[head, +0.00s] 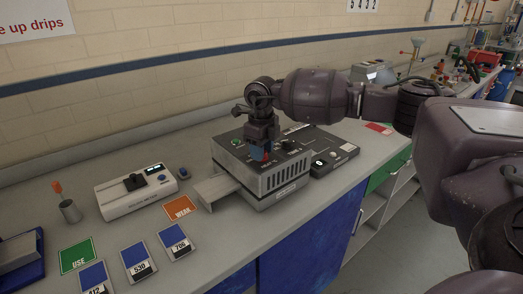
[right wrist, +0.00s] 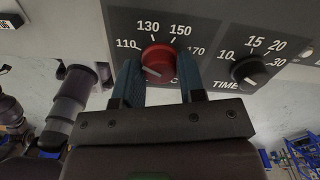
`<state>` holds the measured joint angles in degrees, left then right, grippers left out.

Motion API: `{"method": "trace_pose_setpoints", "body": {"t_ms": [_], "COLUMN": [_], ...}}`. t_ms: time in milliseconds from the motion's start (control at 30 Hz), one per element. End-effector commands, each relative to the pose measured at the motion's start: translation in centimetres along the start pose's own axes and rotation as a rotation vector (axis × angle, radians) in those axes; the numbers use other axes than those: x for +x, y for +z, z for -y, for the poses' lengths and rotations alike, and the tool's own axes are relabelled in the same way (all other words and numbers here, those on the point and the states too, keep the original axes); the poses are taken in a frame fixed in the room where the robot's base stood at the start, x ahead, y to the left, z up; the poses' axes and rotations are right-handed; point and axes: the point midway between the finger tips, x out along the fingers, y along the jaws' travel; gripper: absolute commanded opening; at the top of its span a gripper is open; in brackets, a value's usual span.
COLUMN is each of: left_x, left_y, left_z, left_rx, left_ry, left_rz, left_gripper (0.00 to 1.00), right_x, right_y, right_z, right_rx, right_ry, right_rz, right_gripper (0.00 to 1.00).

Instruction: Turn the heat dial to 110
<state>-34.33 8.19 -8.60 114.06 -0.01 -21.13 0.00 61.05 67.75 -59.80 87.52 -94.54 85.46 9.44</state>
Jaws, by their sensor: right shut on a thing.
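The stenter dryer (head: 283,183) is a grey box with a dark sloped top panel on the bench. Its heat dial is a red round knob (right wrist: 158,60) with 110, 130, 150 and 170 marked around it. A pale pointer line on the knob appears to point to the lower left, below the 110 mark. My right gripper (right wrist: 160,80) is shut on the heat dial, with a blue finger on each side of it. In the head view the right gripper (head: 261,152) reaches down onto the panel and mostly hides the dial. My left gripper is not in view.
A black time dial (right wrist: 249,73) sits right of the heat dial. A tray (head: 216,188) juts from the dryer's left side. A white meter (head: 137,191), an orange card (head: 180,207) and several blue cards lie left. A dark control box (head: 330,157) stands close on the right.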

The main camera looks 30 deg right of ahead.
Motion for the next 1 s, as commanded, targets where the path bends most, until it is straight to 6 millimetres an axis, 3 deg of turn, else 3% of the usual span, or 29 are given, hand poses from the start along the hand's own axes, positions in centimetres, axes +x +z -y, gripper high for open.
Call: {"method": "trace_pose_setpoints", "body": {"t_ms": [767,800,933,1000], "left_x": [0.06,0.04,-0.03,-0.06], "left_y": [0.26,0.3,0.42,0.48], "left_z": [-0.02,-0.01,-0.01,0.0], "left_rx": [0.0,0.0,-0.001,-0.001], "left_ry": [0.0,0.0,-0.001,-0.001], "left_rz": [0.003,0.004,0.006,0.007], "left_gripper": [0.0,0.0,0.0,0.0], "right_x": [-0.1,-0.1,-0.09,-0.07], "right_y": [0.02,0.02,0.02,0.01], "right_z": [0.03,0.03,0.03,0.03], "right_rx": [-0.1,-0.1,-0.1,-0.099], "right_ry": [-0.001,-0.001,-0.001,-0.001], "right_rz": [0.002,0.002,0.002,0.001], "right_gripper": [0.13,0.42,0.61,0.62]}}
